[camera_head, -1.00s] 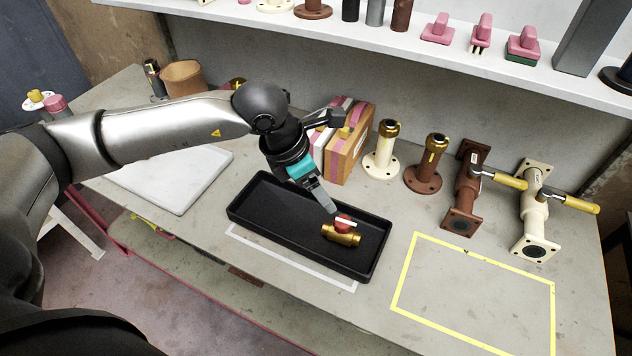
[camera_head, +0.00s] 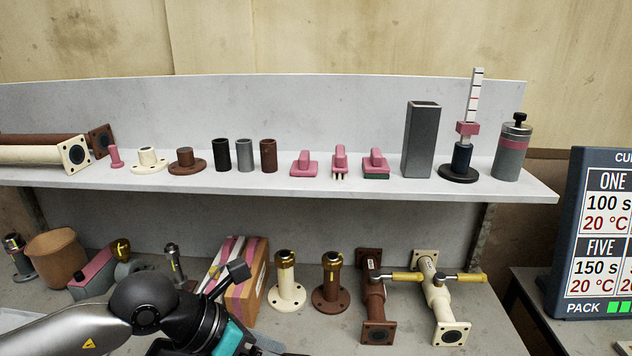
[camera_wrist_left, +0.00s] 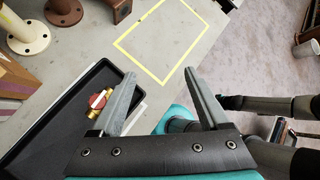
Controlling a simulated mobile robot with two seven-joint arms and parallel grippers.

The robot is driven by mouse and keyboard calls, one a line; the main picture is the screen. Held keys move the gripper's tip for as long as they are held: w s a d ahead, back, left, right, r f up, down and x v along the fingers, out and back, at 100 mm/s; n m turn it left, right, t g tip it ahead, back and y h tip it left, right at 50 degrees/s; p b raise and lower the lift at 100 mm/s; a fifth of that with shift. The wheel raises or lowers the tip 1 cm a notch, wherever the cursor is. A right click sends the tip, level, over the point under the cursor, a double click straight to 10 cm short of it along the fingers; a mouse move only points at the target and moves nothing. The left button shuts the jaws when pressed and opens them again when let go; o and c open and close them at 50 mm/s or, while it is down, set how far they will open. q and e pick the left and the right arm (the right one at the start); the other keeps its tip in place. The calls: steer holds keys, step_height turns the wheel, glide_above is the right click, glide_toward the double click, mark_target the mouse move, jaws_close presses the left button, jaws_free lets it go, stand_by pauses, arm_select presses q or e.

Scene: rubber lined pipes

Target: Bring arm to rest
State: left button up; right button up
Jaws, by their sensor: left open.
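My left arm comes in at the bottom left of the head view. Its left gripper is mostly cut off by the lower edge there, with only its teal band and part of a finger showing. In the left wrist view the left gripper (camera_wrist_left: 160,73) has its two grey fingers wide apart with nothing between them. A brass valve (camera_wrist_left: 98,101) with a red and white top lies in the black tray (camera_wrist_left: 62,122), left of the fingers. The valve and tray are out of the head view. My right gripper is not in view.
Close behind the arm stand a striped box (camera_head: 262,280), a cream flanged pipe (camera_head: 287,287), a brown one (camera_head: 330,290) and two valved pipes. A shelf (camera_head: 330,192) with several parts runs above. A yellow outlined area (camera_wrist_left: 165,38) is empty.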

arm_select(q)
steer(key=s+d+r+n+h, duration=0.2)
steer(key=d+r+h, duration=0.4)
steer(key=d+r, duration=0.15)
step_height(320, 180, up, 9)
steer(key=w+d+n+t+h, duration=0.2)
steer(key=n+t+h, duration=0.2)
steer(key=n+t, duration=0.35)
steer(key=w+a+r+n+t+y, duration=0.1)
steer(key=w+a+n+t+y, duration=0.55)
steer(key=n, duration=0.85)
steer(key=s+a+f+n+g+y, duration=0.2)
steer(key=s+a+f+n+y, duration=0.1)
steer(key=a+f+n+y, duration=1.05)
steer(key=s+f+n+g+h, duration=0.2)
steer(key=s+f+n+g, duration=0.3)
steer(key=s+f+g, duration=0.95)
steer(key=s+f+t+b, duration=0.1)
steer(key=s+f+b, duration=0.2)
steer(key=f, duration=1.2)
steer(key=s+f+t+b, duration=0.15)
steer(key=s+f, duration=0.25)
steer(key=f, duration=1.1)
steer(key=s+a+f+g+b, duration=0.1)
steer(key=s+f+b, duration=0.4)
steer(key=s+f, duration=1)
step_height(320, 180, down, 4)
steer(key=shift+a+r+m+g+b, duration=0.15)
steer(key=shift+a+m+g+b, duration=0.25)
steer(key=shift+a, duration=0.2)
